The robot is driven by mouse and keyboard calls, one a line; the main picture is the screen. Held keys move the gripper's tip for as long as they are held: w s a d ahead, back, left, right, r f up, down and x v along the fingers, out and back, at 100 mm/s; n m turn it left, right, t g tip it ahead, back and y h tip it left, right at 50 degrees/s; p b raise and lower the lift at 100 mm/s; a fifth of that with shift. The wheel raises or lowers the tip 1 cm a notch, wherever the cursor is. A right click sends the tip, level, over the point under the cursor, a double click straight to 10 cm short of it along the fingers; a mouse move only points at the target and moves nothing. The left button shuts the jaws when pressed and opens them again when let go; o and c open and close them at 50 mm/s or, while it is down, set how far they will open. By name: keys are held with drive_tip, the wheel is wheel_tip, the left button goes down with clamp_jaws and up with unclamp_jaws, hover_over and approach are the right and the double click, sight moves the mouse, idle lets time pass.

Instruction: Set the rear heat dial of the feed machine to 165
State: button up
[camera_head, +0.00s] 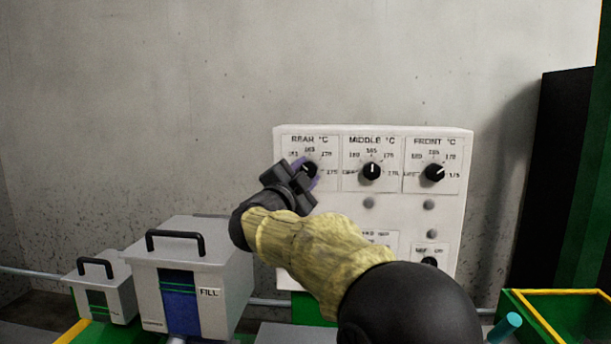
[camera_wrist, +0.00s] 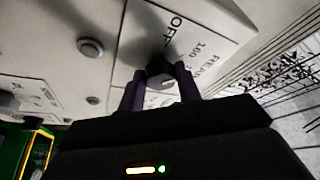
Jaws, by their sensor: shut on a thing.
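The feed machine's white control panel (camera_head: 385,215) carries three dials marked REAR, MIDDLE and FRONT °C. The rear heat dial (camera_head: 311,170) is the leftmost, a black knob partly hidden by my gripper (camera_head: 305,173). In the wrist view the rear dial (camera_wrist: 162,76) sits between the two dark fingers of my gripper (camera_wrist: 160,85), which is shut on it. The printed OFF and 160 marks show beside the knob there. Its pointer setting cannot be read clearly. The middle dial (camera_head: 371,171) points about straight up, near 165. The front dial (camera_head: 434,173) points up and right, near 175.
Grey buttons (camera_head: 369,203) and a lower knob (camera_head: 429,262) sit below the dials. A large bin marked FILL (camera_head: 208,292) and a smaller bin (camera_head: 105,285) stand at the left. A green crate with a yellow rim (camera_head: 545,322) is at the lower right.

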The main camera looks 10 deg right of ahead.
drive_tip(key=m, duration=0.2)
drive_tip(key=m+g, duration=0.1)
drive_tip(key=m, duration=0.1)
drive_tip(key=m+g+p, duration=0.1)
drive_tip(key=m, duration=0.1)
drive_tip(key=shift+a+r, duration=0.1)
drive_tip(key=shift+r, duration=0.15)
drive_tip(key=shift+m+g+y+p, duration=0.5)
drive_tip(key=shift+m+g, duration=0.1)
drive_tip(key=shift+m, duration=1)
drive_tip(key=o, duration=1)
drive_tip(key=b+v, duration=0.2)
drive_tip(key=v, duration=1.5)
drive_tip(key=shift+a+r, duration=0.15)
drive_tip(key=shift+r, duration=0.05)
